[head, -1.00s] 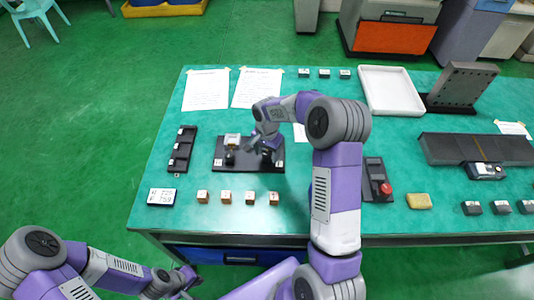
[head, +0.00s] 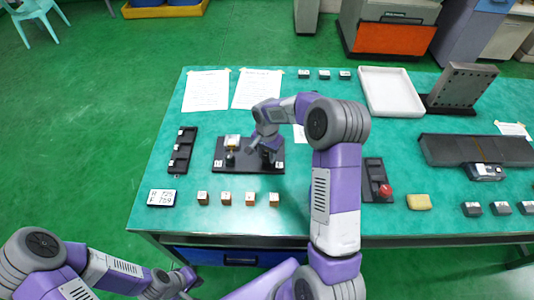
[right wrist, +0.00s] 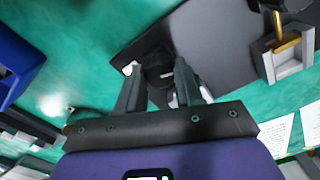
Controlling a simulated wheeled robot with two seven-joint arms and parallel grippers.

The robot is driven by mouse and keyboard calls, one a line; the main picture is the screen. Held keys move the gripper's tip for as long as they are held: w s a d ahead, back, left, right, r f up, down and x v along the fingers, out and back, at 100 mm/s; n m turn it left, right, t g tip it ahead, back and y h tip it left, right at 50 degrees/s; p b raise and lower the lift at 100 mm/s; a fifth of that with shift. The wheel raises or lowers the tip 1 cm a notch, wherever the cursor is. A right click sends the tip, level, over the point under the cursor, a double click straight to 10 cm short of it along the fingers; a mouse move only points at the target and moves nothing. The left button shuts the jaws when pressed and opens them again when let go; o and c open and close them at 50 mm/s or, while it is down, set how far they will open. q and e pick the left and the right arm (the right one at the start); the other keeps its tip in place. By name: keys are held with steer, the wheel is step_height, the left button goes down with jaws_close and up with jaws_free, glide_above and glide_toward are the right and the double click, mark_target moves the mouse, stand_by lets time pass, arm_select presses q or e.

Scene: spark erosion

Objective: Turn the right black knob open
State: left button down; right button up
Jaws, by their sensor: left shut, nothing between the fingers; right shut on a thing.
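A black plate (head: 248,168) on the green table carries two black knobs and a small grey block with a brass-coloured piece (head: 232,142), also seen in the right wrist view (right wrist: 286,48). The left black knob (head: 231,159) stands free. The right black knob (right wrist: 158,72) is between the fingers of my right gripper (right wrist: 160,80), which is shut on it. In the head view my right gripper (head: 264,153) largely hides this knob. My left gripper (head: 188,281) is shut and empty, low in front of the table. The knob's turn angle is hard to tell.
A small display (head: 161,197) and several wooden cubes (head: 226,198) stand along the front edge. A black tray (head: 183,150) lies left of the plate. A control box with a red button (head: 385,190) lies to the right. A white tray (head: 391,109) stands at the back.

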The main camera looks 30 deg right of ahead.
mark_target(267, 156)
steer(key=n+p, duration=0.1)
steer(key=n, duration=0.4)
steer(key=shift+n, duration=0.3)
steer(key=n+p, duration=0.1)
steer(key=n, duration=0.4)
steer(key=n+p, duration=0.1)
steer(key=n, duration=0.5)
steer(key=shift+r, duration=0.1)
steer(key=n+p, duration=0.1)
steer(key=n, duration=0.3)
steer(key=shift+n, duration=0.4)
steer(key=o, duration=1)
steer(key=shift+o, duration=0.2)
step_height(267, 156, up, 8)
steer(key=shift+f+p, duration=0.25)
steer(key=shift+p, duration=0.2)
